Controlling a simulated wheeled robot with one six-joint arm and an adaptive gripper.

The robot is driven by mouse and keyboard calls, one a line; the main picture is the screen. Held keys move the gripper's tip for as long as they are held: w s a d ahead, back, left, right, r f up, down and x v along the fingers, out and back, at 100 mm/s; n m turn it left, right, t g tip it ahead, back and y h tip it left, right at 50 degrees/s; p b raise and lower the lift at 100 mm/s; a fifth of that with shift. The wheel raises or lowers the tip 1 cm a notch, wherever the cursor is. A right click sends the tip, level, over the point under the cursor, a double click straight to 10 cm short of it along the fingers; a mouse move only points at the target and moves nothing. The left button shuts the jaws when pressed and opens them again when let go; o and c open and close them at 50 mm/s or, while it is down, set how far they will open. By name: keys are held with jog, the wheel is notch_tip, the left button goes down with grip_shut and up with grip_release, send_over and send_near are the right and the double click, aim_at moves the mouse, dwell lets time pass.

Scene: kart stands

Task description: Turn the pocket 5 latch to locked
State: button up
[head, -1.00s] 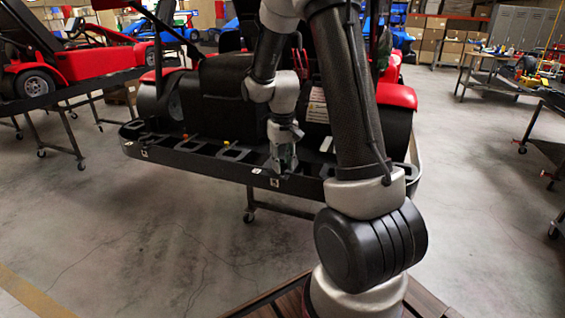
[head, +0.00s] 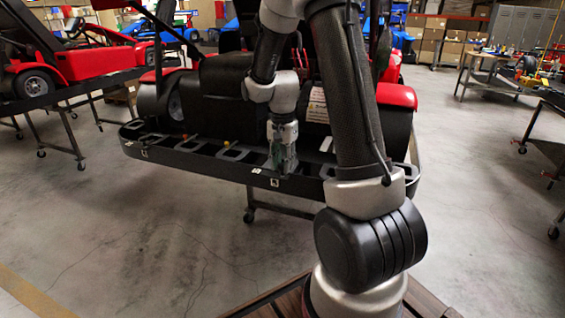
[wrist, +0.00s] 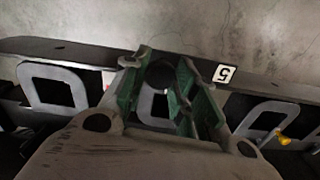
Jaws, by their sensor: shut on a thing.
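My gripper (head: 282,164) is down at the black rail of the kart stand (head: 205,160), in front of the kart. In the wrist view its two green-padded fingers (wrist: 160,92) stand on either side of a dark rounded piece (wrist: 160,73), which I take for the pocket 5 latch. The gripper is shut on it. The fingers hide much of it, so its locked or unlocked position cannot be told. A white label with a 5 (wrist: 223,74) is on the rail just right of the fingers. In the head view the latch is hidden behind the gripper.
Grey-rimmed pocket openings (wrist: 52,88) line the rail on both sides of the gripper. A yellow knob (wrist: 284,140) sticks up at the right in the wrist view. The red and black kart body (head: 225,95) rises close behind. Concrete floor in front is clear.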

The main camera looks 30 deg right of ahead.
aim_at(282, 164)
jog(key=m, duration=0.3)
jog(key=shift+m, duration=2.2)
jog(key=o, duration=1.1)
jog(key=shift+c, duration=0.2)
notch_tip(282, 164, up, 12)
